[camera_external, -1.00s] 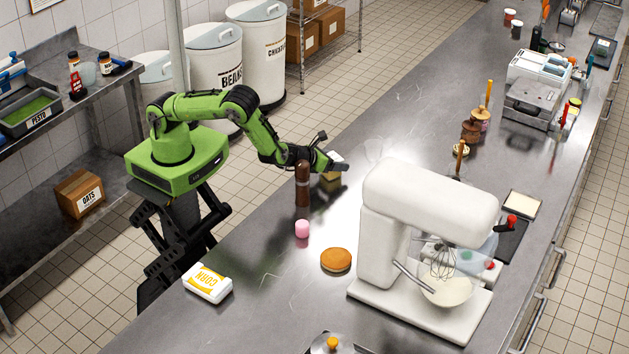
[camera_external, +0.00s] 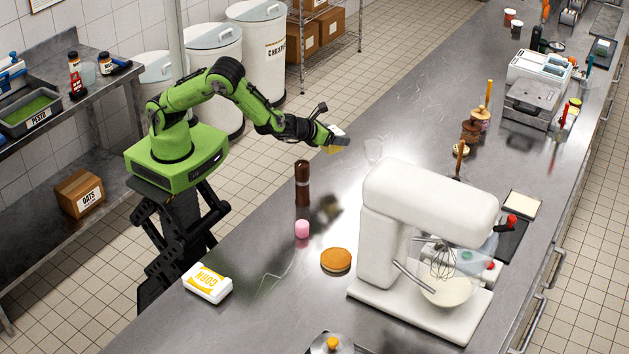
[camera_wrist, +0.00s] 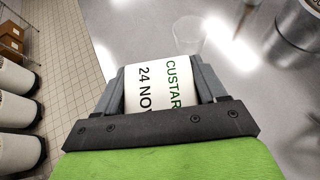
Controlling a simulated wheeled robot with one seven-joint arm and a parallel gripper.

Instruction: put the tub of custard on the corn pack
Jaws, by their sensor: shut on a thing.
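The tub of custard (camera_wrist: 152,90) is white with a printed label reading "CUSTAR" and "24 NOV" in the wrist view. My gripper (camera_external: 338,142) is shut on it and holds it in the air above the counter; in the external view the tub shows only as a small white and yellow patch at the fingers. The corn pack (camera_external: 207,283) is a white pack with a yellow label. It lies flat on the counter near its left edge, at the lower left of the external view, well away from my gripper. Its top is bare.
A dark brown pepper mill (camera_external: 302,184) stands upright between my gripper and the corn pack. A pink piece (camera_external: 302,229) and a round brown cake (camera_external: 336,260) lie nearby. A white stand mixer (camera_external: 428,198) stands to the right. A clear glass (camera_external: 374,149) is beyond my gripper.

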